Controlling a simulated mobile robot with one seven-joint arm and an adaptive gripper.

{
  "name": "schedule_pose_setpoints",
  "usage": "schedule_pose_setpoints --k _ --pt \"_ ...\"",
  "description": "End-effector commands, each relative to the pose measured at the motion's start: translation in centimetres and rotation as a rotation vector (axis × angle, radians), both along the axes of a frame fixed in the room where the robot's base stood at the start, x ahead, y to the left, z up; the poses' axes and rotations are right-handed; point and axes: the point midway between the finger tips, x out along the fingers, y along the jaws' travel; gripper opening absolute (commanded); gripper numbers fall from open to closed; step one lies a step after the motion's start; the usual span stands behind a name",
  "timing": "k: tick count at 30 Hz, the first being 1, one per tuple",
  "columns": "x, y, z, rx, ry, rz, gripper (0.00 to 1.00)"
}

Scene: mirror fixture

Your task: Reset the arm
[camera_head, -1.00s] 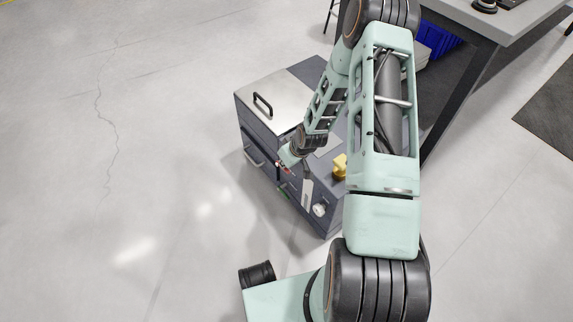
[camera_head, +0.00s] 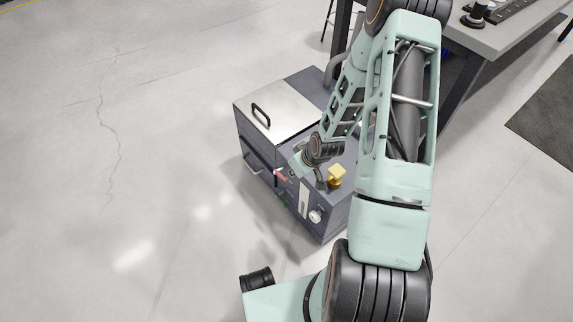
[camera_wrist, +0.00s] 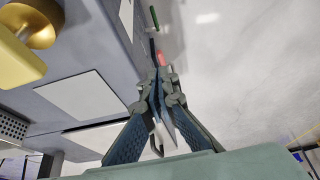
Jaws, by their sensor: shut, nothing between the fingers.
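My gripper (camera_wrist: 160,85) shows in the wrist view with its two dark fingers drawn together at the tips and nothing held between them. In the head view my wrist is over the front part of a dark grey machine (camera_head: 333,222), left of a yellow knob (camera_head: 336,177), and the fingertips are hard to make out there. The knob also shows at the left edge of the wrist view (camera_wrist: 32,40). A red part (camera_head: 280,176) on the machine's front shows just beyond the fingertips in the wrist view (camera_wrist: 163,60). I cannot tell whether they touch.
The machine has a silver lid (camera_head: 280,112) with a black handle, shut. A grey-topped table (camera_head: 505,38) on dark legs stands behind my arm at the upper right. A dark mat (camera_head: 548,120) lies at the right. The floor at the left (camera_head: 130,160) is clear.

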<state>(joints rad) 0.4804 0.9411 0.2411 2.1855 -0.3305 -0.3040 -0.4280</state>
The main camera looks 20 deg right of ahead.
Motion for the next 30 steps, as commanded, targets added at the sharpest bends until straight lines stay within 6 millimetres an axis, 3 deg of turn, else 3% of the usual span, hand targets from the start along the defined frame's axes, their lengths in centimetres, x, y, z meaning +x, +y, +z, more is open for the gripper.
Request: schedule_pose_setpoints --k 6,23,26,30 --pt "-1.1 -0.5 0.7 0.0 -0.001 0.001 0.0" --pt "-1.1 -0.5 0.7 -0.004 -0.002 0.005 0.0" --pt "-0.4 -0.9 1.6 -0.034 -0.006 0.025 0.0" --pt "2.2 -2.1 5.2 -0.137 -0.03 0.087 0.0"
